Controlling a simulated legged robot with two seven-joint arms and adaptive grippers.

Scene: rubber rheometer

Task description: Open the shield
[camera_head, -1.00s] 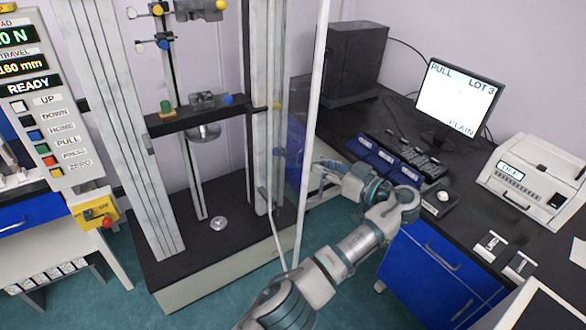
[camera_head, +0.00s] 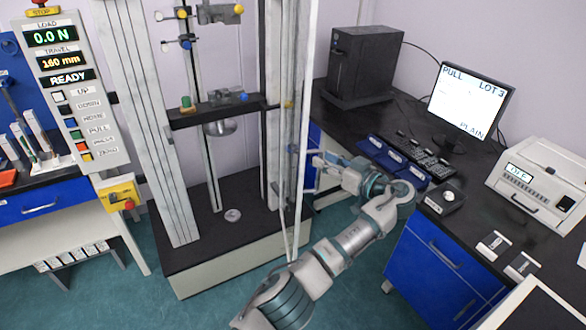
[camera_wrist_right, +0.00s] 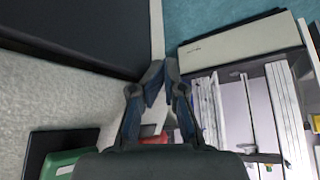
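The testing machine (camera_head: 230,250) stands at centre left, with tall grey columns and a dark crosshead (camera_head: 215,112). The shield (camera_head: 303,120) is a clear panel with a pale frame along the machine's right side. It is seen nearly edge-on, so how far it stands open is hard to tell. Contact cannot be made out.
A control panel (camera_head: 80,90) reads 0.0 N, 160 mm and READY. A dark bench on the right bears a computer tower (camera_head: 365,65), a monitor (camera_head: 468,100), a keyboard (camera_head: 425,155) and a white instrument (camera_head: 540,185). Blue drawers (camera_head: 440,265) are below. Green floor lies in front of the machine.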

